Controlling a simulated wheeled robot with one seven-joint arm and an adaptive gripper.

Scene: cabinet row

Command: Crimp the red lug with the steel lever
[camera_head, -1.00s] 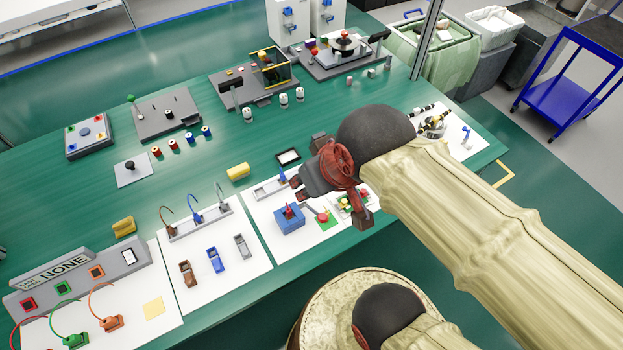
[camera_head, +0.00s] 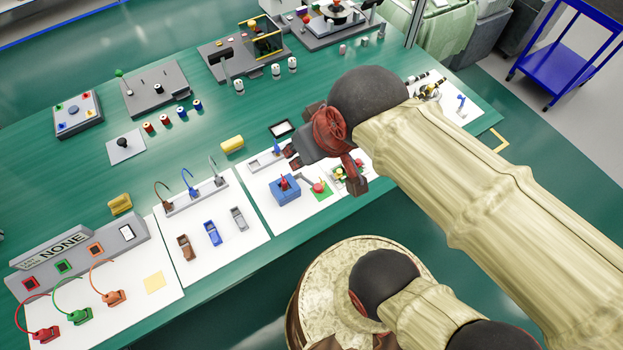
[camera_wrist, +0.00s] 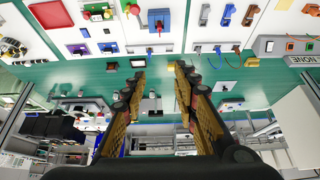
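Two small red cylinders (camera_head: 156,123) stand in a row with two blue ones on the green bench, in the head view; either may be the red lug. Just behind them is a grey plate device (camera_head: 155,91) with a green-knobbed lever (camera_head: 120,74). I cannot tell whether this is the steel lever; a flat plate with a black knob (camera_head: 124,144) lies in front. My gripper (camera_head: 290,157) is well to the right of the cylinders, above the white sheet with the blue block. In the wrist view my gripper (camera_wrist: 160,70) has its fingers apart with nothing between them.
A blue block with a red top (camera_head: 286,190) and a hook rack (camera_head: 190,197) stand on the front sheets. A console reading NONE (camera_head: 62,247) is at front left. A yellow block (camera_head: 232,145) lies between my gripper and the cylinders. Open green bench surrounds it.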

